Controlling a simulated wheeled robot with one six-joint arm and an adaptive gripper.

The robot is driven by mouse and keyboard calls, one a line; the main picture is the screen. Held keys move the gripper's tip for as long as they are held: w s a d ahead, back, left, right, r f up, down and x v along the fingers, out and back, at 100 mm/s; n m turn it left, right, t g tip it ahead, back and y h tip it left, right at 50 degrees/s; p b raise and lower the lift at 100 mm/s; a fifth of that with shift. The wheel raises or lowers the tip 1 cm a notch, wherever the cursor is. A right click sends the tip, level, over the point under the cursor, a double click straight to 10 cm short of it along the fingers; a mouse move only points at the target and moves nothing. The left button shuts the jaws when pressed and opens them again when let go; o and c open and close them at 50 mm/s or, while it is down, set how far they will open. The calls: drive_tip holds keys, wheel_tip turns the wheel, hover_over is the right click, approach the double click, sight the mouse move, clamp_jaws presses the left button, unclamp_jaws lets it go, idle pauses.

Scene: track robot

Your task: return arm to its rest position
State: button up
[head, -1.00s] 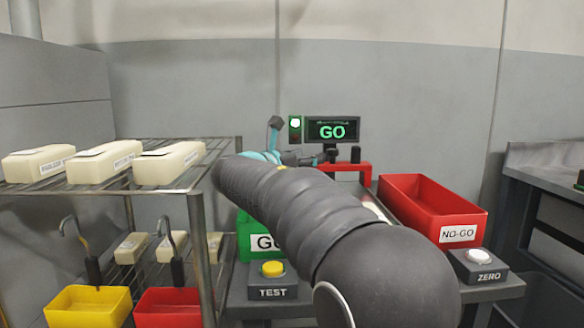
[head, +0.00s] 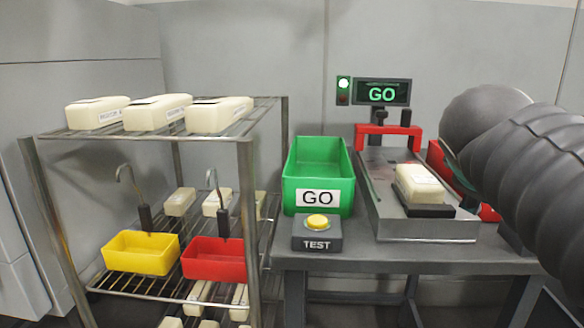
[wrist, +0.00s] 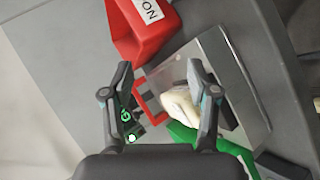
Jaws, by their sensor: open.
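My arm (head: 530,160) reaches in from the right edge of the head view, and its gripper end is hidden there. In the wrist view my gripper (wrist: 160,80) is open and empty, with both fingers spread above the test bench. A cream block (head: 419,184) with a label lies on the grey test plate (head: 425,229). It also shows in the wrist view (wrist: 181,105), seen between and beyond the fingers, apart from them. The display (head: 382,93) reads GO, with a green lamp (head: 344,84) lit beside it.
A green GO bin (head: 317,170) and a yellow TEST button (head: 317,222) stand left of the plate. A red bin (wrist: 140,35) lies beyond my fingers in the wrist view. A wire rack (head: 245,200) at left holds several blocks, a yellow bin (head: 140,253) and a red bin (head: 214,260).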

drive_tip(key=s+a+f+m+y, duration=0.2)
drive_tip(key=s+a+f+m, duration=0.1)
drive_tip(key=s+f+m, duration=0.3)
drive_tip(key=s+a+f+g+y+p, duration=0.1)
drive_tip(key=s+a+f+y, duration=0.1)
drive_tip(key=a+f, duration=0.3)
drive_tip(key=s+a+f+m+g+y+p, duration=0.1)
drive_tip(key=a+f, duration=0.4)
drive_tip(key=f, duration=0.7)
drive_tip(key=shift+s+m+g+y, duration=0.3)
drive_tip(key=shift+s+g+y, duration=0.3)
drive_tip(key=shift+s+y, duration=0.55)
